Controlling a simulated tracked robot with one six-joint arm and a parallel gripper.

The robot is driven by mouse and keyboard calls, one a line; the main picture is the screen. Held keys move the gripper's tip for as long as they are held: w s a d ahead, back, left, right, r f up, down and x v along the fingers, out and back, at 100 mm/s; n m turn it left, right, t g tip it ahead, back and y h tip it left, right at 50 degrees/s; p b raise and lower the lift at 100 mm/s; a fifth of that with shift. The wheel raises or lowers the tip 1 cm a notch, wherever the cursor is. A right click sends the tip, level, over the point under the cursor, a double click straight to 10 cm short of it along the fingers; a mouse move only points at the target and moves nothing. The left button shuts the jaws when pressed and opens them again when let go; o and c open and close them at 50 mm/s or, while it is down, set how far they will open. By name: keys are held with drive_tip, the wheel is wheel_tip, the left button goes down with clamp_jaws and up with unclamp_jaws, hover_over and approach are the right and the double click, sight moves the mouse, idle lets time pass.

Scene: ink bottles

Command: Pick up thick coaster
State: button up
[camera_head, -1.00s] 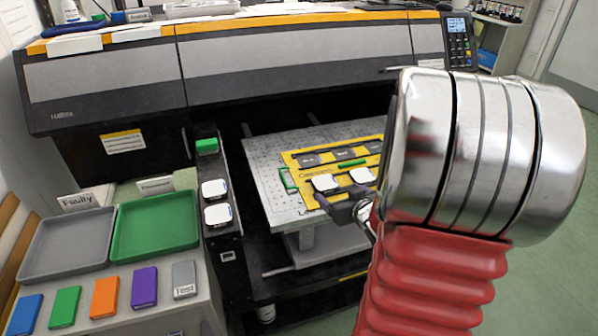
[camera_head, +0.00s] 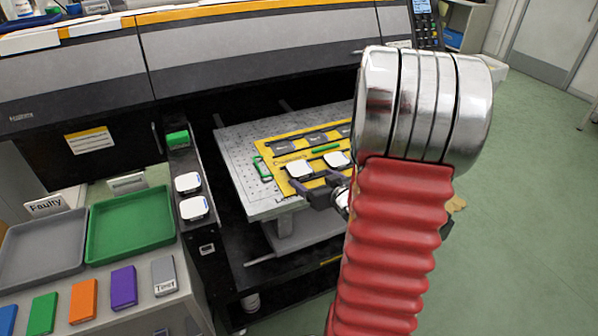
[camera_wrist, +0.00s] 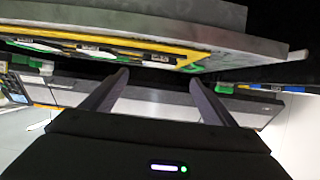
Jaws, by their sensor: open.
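Two white coaster-like squares, a left one (camera_head: 300,169) and a right one (camera_head: 336,158), lie in the front slots of a yellow-edged tray (camera_head: 262,154) on the grey perforated printer bed (camera_head: 236,166). I cannot tell which is the thick coaster. My gripper (camera_head: 318,186) is at the tray's front edge, just in front of these squares, with its fingers apart and nothing seen between them. The wrist view shows the fingers (camera_wrist: 159,80) spread below the tilted bed edge (camera_wrist: 225,45). My red arm hides the right part of the bed.
Two more white squares, an upper (camera_head: 188,183) and a lower (camera_head: 195,207), sit on the black side panel. A grey tray (camera_head: 40,250) marked Faulty and a green tray (camera_head: 130,225) stand left, behind several coloured blocks. The printer body (camera_head: 250,50) rises behind the bed.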

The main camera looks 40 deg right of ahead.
sight(300, 170)
drive_tip(key=shift+x, duration=2.6)
drive_tip(key=shift+x, duration=2.6)
drive_tip(key=shift+d, duration=0.1)
drive_tip(key=shift+c, duration=0.5)
drive_tip(key=c, duration=1.2)
